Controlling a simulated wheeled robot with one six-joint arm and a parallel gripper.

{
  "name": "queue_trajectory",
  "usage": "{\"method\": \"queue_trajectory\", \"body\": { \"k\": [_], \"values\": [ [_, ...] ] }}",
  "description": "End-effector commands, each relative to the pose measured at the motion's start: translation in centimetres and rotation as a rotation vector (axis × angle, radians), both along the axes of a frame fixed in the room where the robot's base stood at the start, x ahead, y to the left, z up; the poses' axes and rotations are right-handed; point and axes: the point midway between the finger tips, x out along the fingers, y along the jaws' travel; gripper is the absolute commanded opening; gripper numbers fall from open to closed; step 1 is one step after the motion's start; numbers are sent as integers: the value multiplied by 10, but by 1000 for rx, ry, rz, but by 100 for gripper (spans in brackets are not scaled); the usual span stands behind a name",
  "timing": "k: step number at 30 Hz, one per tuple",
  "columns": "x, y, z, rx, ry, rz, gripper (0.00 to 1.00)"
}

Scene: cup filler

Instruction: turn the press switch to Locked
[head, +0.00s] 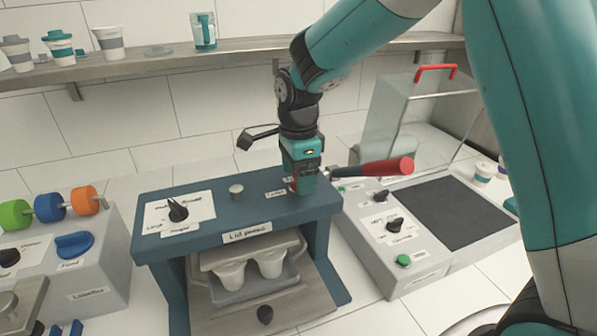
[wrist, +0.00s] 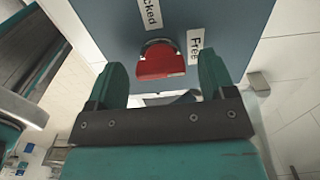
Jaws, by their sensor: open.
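The press switch is a red knob (wrist: 160,62) on the blue top of the lid press (head: 245,222). In the wrist view it lies between my two fingers, with a visible gap on each side. A label ending in "cked" (wrist: 150,14) is beyond it, and a "Free" label (wrist: 195,46) is to its right. I cannot tell for certain which label the knob points to. My gripper (head: 305,188) is open, pointing down over the press's right end. In the head view it hides most of the knob.
A black selector dial (head: 178,209) and a small metal button (head: 236,191) sit on the press top. Two white cups (head: 270,264) stand inside the press. A red-handled lever (head: 385,167) is close to my gripper's right. A shelf (head: 180,57) with cups runs behind.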

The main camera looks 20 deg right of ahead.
Motion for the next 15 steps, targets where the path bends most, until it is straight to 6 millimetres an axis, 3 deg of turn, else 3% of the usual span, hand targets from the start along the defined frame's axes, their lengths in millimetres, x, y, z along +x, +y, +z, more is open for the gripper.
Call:
{"method": "queue_trajectory", "body": {
  "k": [2,3,9,15],
  "values": [
    [0,0,0,0,0,0,77],
    [0,0,0,0,0,0,72],
    [0,0,0,0,0,0,27],
    [0,0,0,0,1,7,27]
  ]
}}
